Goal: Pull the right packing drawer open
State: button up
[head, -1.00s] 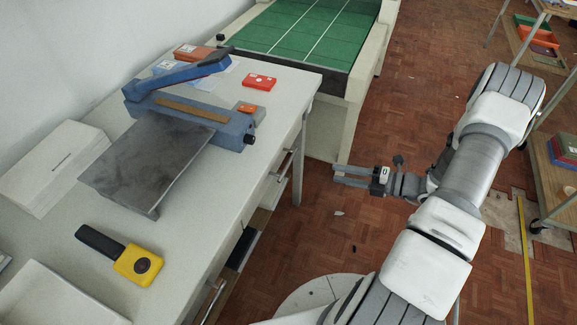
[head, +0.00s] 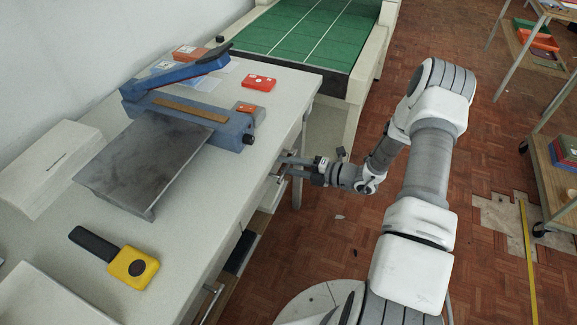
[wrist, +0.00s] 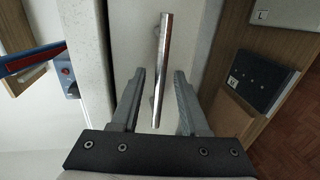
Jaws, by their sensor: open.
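The right packing drawer has a pale front (wrist: 187,28) and a metal bar handle (wrist: 162,60). In the head view the handle is mostly hidden behind my fingers at the far end of the pale table's front side. The drawer looks closed. My gripper (head: 283,165) is at this handle; in the wrist view its two fingers (wrist: 159,75) are open, one on each side of the bar. The bar runs lengthwise between them, with a gap visible on both sides. A second handle (head: 211,302) is nearer along the same table front.
A wooden shelf with a dark box (wrist: 262,80) lies below the drawer. A green-topped belt table (head: 300,35) stands beyond.

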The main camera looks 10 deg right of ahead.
jog(key=shift+c, duration=0.2)
grip_shut()
dwell(1.3)
